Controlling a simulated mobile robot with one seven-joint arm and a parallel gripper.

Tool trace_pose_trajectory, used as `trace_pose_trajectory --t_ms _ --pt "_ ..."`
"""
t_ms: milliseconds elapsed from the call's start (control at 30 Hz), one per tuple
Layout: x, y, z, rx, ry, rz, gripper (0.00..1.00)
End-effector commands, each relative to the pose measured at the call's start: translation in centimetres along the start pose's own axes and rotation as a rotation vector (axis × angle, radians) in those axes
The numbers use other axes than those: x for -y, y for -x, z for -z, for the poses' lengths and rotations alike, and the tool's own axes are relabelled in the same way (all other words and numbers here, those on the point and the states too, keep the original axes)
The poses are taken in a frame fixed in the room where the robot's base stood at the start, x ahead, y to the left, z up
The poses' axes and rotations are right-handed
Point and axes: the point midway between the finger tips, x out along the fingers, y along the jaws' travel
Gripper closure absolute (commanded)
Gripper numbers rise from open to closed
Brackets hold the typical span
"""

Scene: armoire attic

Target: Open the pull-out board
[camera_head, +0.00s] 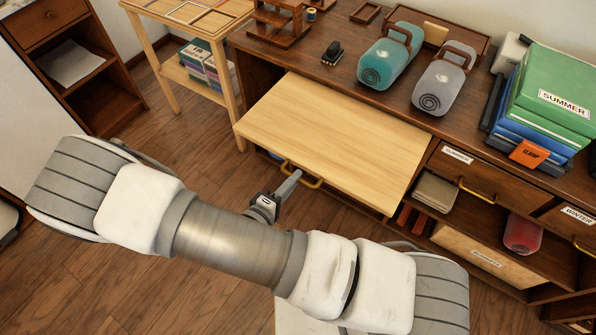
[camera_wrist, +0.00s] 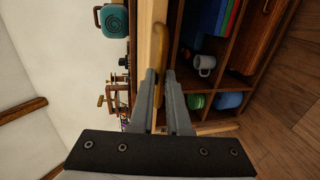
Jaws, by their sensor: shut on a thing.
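The pull-out board (camera_head: 335,130) is a flat, light wood panel that extends from the front of the dark wood cabinet, with much of its top showing. Its curved brass handle (camera_head: 312,183) is on the front edge. In the wrist view, the board's edge (camera_wrist: 147,45) runs vertically and the handle (camera_wrist: 160,45) stands beside it. My gripper (camera_head: 292,182) is at the handle, below the board's front edge, with its fingers shut on the handle. In the wrist view, my gripper (camera_wrist: 161,85) hides part of the handle.
The dark cabinet top holds a teal canister (camera_head: 386,62), a grey canister (camera_head: 444,80) and a green SUMMER box (camera_head: 555,95). A labelled drawer (camera_head: 480,180) and open shelves lie right of the board. A light wood side table (camera_head: 180,75) stands left. Floor (camera_head: 190,150) in front is clear.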

Motion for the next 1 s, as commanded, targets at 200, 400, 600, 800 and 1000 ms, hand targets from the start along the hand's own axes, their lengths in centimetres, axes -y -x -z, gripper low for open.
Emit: trace_pose_trajectory --t_ms 200,400,600,800,1000 --pt "0.0 0.0 0.0 0.0 -0.001 0.0 1.0" --pt "0.0 0.0 0.0 0.0 -0.001 0.0 0.74" --pt "0.0 0.0 0.0 0.0 -0.001 0.0 0.74" --pt "0.0 0.2 0.1 -0.001 -0.001 0.001 0.74" --pt "-0.1 2.6 0.1 -0.004 -0.003 0.002 0.74"
